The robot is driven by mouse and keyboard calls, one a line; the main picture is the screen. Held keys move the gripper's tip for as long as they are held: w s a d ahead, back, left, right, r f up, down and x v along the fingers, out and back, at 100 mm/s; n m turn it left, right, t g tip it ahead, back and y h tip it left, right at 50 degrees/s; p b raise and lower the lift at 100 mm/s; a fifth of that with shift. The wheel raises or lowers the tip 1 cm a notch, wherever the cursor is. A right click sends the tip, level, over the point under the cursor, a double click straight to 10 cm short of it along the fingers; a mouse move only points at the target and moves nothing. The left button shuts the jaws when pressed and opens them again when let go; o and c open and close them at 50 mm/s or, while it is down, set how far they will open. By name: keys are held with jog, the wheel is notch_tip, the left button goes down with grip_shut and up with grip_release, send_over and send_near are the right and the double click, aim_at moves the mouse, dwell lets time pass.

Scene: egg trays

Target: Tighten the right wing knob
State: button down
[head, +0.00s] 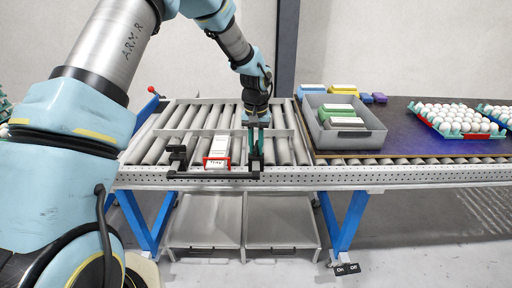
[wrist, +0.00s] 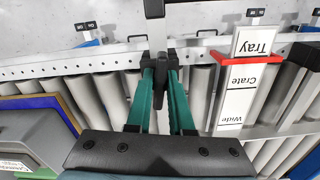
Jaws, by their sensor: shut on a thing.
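The right wing knob (wrist: 160,78) is a small black part on the guide rail at the front edge of the roller conveyor. My gripper (wrist: 160,74) points down over it, with its two green fingers shut on the knob, one on each side. In the head view my gripper (head: 256,162) is at the right end of the black guide bracket, and its fingers largely hide the knob. The left black clamp (head: 178,154) stands at the bracket's other end. Whether the knob is tight cannot be seen.
A red-framed label holder (head: 216,163) with white cards stands just left of my gripper. A grey bin (head: 352,138) holding several cartons is to the right, with egg trays (head: 458,121) beyond. An On/Off pedal (head: 346,268) is on the floor. Bare rollers lie behind the bracket.

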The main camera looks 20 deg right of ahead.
jog(key=shift+m, duration=0.3)
jog(key=m, duration=0.7)
jog(key=shift+r+m+p, duration=0.1)
jog(key=shift+m+p, duration=0.2)
jog(key=shift+p, duration=0.1)
jog(key=m, duration=0.3)
jog(key=shift+m+p, duration=0.75)
jog(key=shift+m, duration=1.65)
jog(key=c, duration=0.8)
grip_release()
